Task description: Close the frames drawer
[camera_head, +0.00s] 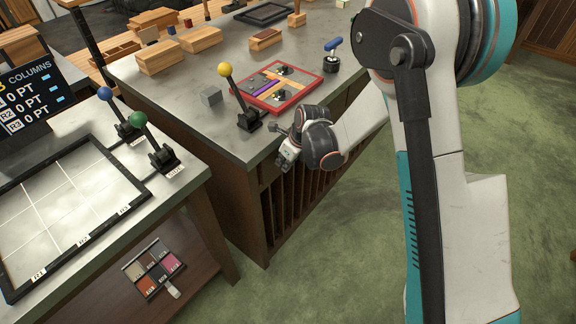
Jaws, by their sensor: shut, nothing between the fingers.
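The wooden cabinet (258,212) under the grey-topped bench has a row of vertical slats on its front. A plain band (270,170) runs between the bench top and the slats; it may be a drawer front, but I read no label and see no drawer clearly standing out. My gripper (284,160) is at the bench's front edge near its near corner, just outside the upper part of the cabinet front. It is shut and empty. My gripper and forearm hide part of the cabinet front behind them, so I cannot tell whether a drawer there is open.
A second table with a gridded panel (60,205) is at left. Green floor (370,235) is clear.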

